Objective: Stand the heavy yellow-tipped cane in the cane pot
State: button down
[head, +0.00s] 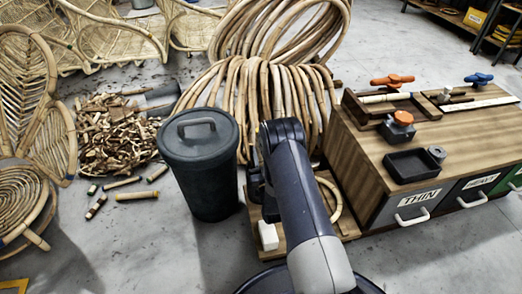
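Several short cane pieces lie loose on the floor at the left, in front of the wood scrap heap. One pale cane piece (137,195) seems to have a yellowish end, but it is too small to be sure or to judge its weight. No open cane pot can be made out. A dark round bin (201,170) with a closed, handled lid stands upright left of my arm. My arm rises from the bottom middle and hides what is behind it. My gripper cannot be made out.
A wooden cabinet (365,165) with drawers labelled THIN and HEAVY stands right, with clamps and a black tray (412,165) on top. Large cane coils (262,95) are behind. A scrap heap (115,135) and rattan chairs fill the left.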

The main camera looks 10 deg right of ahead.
jog(key=shift+f, duration=0.2)
jog(key=c, duration=1)
grip_release()
jog(key=shift+c, duration=0.2)
jog(key=shift+f, duration=0.1)
